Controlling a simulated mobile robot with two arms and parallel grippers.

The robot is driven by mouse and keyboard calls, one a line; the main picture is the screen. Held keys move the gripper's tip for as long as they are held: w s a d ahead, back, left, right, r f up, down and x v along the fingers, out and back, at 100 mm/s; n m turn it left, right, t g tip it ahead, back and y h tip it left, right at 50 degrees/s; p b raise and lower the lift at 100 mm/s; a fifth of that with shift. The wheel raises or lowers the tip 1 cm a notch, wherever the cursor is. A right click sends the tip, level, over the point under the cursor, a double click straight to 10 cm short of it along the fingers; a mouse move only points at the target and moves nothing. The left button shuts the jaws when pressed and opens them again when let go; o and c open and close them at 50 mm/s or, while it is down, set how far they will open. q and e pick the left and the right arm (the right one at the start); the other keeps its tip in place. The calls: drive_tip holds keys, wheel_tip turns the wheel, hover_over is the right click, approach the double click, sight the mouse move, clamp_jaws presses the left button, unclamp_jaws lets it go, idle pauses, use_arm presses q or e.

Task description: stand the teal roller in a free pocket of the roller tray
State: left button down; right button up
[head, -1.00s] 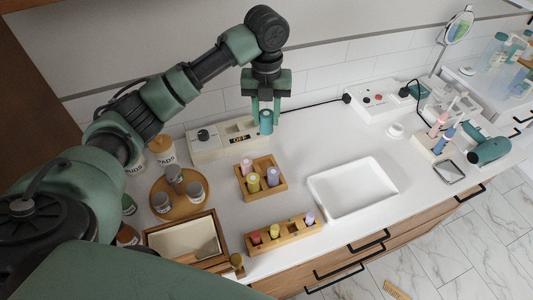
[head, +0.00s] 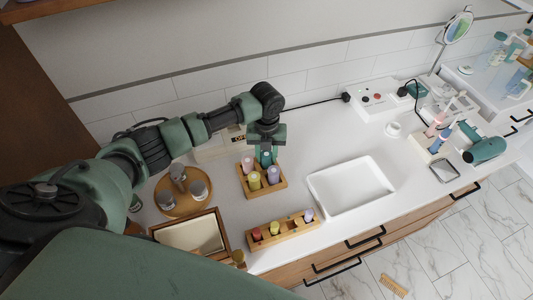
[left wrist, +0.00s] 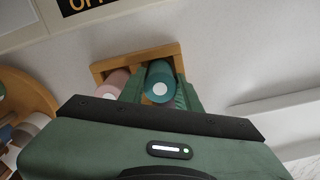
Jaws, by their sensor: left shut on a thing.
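The teal roller (head: 266,158) is upright in my left gripper (head: 265,153), which is shut on it at the back right corner of the square wooden roller tray (head: 262,190). In the left wrist view the teal roller (left wrist: 160,84) shows between the two green fingers, inside the tray's outline (left wrist: 133,57). I cannot tell whether its hidden lower end is in the pocket or just above it. A pink roller (head: 247,163) stands beside it; a yellow roller (head: 254,180) and a lilac roller (head: 272,175) stand in front. My right gripper is not in view.
A long wooden rack (head: 287,237) with red, yellow and lilac rollers stands in front. A round tray with jars (head: 183,206) is to the left, a white basin (head: 350,187) to the right. A white panel box (head: 215,149) is behind. Bare counter lies between tray and basin.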

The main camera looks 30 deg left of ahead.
sight(267, 154)
use_arm(q)
drive_tip(key=shift+f, duration=0.2)
drive_tip(key=c, duration=1)
unclamp_jaws()
drive_tip(key=shift+r, duration=0.15)
drive_tip(key=shift+r, duration=0.2)
wheel_tip(267, 154, up, 12)
drive_tip(key=b, duration=0.2)
drive_tip(key=shift+f, duration=0.2)
